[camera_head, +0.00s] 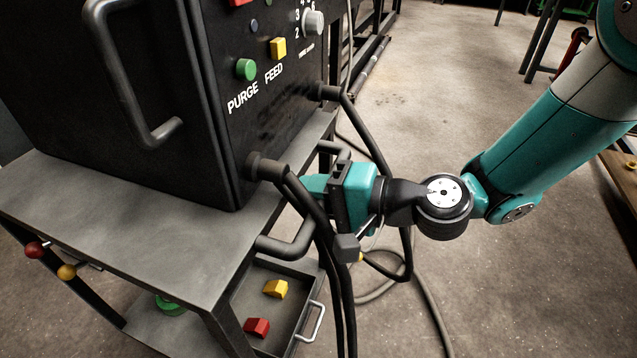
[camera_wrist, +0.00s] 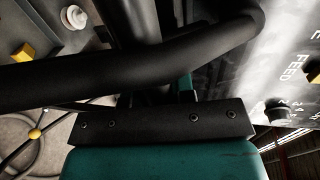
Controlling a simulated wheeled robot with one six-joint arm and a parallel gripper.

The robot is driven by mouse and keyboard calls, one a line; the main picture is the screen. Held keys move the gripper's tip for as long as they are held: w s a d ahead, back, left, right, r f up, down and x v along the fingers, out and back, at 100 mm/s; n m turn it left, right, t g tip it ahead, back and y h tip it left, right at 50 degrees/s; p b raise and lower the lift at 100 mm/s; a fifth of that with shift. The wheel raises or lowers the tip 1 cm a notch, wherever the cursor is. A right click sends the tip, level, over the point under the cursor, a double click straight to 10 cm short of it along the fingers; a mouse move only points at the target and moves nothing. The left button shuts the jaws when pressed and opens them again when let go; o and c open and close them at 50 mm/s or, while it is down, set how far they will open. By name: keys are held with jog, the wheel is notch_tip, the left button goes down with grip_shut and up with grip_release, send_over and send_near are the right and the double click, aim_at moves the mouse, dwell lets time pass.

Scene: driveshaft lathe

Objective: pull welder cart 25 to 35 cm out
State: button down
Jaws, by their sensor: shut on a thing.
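The welder cart (camera_head: 120,215) is a grey metal cart with a black welder (camera_head: 140,75) on its top shelf. A dark tubular handle (camera_head: 290,240) sticks out from the cart's near right end. My gripper (camera_head: 322,186) is at this handle, behind the hanging black cables, and is shut on it. The cables hide part of the fingers and of the grip. In the wrist view, a thick dark tube (camera_wrist: 130,72) crosses right in front of my gripper (camera_wrist: 170,100) and hides the fingertips.
Black cables (camera_head: 325,250) hang from the welder's front beside my gripper down to the floor. A drawer (camera_head: 285,300) below holds a red block (camera_head: 257,328) and a yellow block (camera_head: 275,289). The concrete floor (camera_head: 500,285) right of the cart is mostly clear, apart from hoses.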

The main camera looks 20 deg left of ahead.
jog(key=shift+d, duration=0.25)
jog(key=c, duration=1)
grip_release()
jog(key=shift+d, duration=0.1)
jog(key=p+v, duration=0.2)
jog(key=v, duration=1.5)
jog(key=shift+d, duration=0.2)
